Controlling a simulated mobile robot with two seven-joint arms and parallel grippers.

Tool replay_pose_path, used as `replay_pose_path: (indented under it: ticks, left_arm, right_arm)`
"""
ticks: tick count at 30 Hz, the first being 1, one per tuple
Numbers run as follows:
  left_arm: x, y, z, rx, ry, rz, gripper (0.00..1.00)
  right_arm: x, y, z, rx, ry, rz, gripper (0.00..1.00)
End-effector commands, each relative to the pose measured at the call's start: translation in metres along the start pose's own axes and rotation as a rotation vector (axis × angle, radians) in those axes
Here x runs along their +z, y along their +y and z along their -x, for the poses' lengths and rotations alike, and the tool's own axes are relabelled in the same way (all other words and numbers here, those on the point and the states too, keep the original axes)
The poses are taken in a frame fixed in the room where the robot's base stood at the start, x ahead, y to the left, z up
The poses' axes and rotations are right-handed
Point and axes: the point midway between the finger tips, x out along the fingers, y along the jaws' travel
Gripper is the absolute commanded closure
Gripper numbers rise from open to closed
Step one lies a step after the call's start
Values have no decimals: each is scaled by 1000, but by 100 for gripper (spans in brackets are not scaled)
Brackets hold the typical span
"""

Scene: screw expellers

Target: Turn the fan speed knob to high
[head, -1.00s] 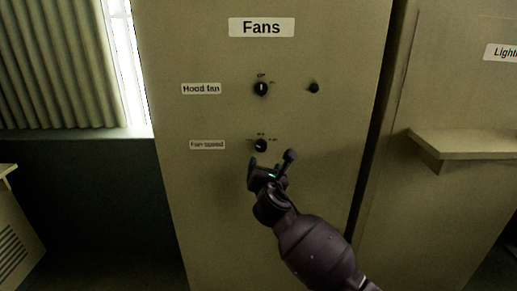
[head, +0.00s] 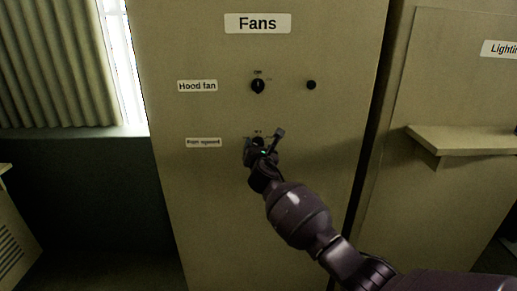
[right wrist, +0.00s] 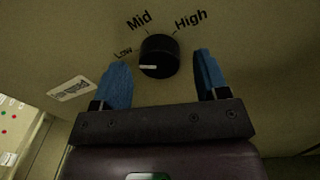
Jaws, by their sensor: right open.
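The fan speed knob (right wrist: 159,56) is round and black, with a white mark that lies toward its lower left edge in the right wrist view. The labels Low (right wrist: 123,52), Mid (right wrist: 139,19) and High (right wrist: 191,19) are printed around it. My right gripper (right wrist: 165,75) is open, with one blue finger on each side of the knob and gaps showing between. In the head view my right gripper (head: 263,144) is at the panel and mostly hides the knob. The Fan speed label (head: 204,142) is just left of it. My left gripper is not in view.
The tan Fans cabinet (head: 230,220) fills the middle. Above are the hood fan knob (head: 258,86) and a small black button (head: 311,85). A shelf (head: 465,138) sticks out from the cabinet on the right. The panel below the knobs is bare.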

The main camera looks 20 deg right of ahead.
Motion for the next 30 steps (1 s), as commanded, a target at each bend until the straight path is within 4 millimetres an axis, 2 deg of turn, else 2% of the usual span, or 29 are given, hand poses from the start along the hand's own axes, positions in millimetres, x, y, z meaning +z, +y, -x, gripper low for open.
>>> replay_pose_path:
  ticks: [12,22,30]
  left_arm:
    - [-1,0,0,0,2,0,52]
    - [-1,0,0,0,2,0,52]
    - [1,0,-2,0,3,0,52]
  right_arm:
    - [0,0,-5,1,0,0,32]
    - [0,0,-5,1,0,0,81]
    - [-1,0,-5,2,-2,-29,81]
